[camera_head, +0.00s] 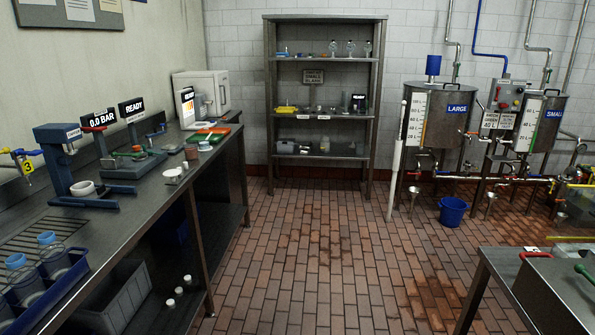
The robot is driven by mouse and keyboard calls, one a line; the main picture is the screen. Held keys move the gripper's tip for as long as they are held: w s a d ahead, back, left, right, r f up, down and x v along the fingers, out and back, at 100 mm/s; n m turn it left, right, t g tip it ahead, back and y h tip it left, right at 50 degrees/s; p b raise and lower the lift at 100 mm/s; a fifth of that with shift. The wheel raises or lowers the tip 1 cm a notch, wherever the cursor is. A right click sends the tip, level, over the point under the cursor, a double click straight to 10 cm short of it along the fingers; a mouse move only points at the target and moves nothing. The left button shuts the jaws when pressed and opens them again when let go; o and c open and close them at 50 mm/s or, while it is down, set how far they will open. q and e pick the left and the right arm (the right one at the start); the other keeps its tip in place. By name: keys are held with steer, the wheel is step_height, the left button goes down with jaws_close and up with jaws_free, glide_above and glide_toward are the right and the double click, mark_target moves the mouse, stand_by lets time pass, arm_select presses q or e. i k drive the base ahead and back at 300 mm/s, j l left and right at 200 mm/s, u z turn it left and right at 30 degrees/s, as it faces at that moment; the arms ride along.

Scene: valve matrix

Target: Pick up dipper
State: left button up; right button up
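I cannot clearly make out a dipper. I cannot tell whether this pole is the dipper. Neither of my grippers shows in the head view.
A long workbench (100,235) with instruments runs along the left. A metal shelf rack (325,17) stands at the back wall. A blue bucket (453,211) sits on the floor before the tanks. A steel table (497,262) fills the lower right. The middle floor is clear.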

mark_target(203, 146)
steer(key=i, duration=1.7)
steer(key=i+u, duration=0.2)
steer(key=i, duration=0.65)
steer(key=i+l+u, duration=0.2)
steer(key=i, duration=0.6)
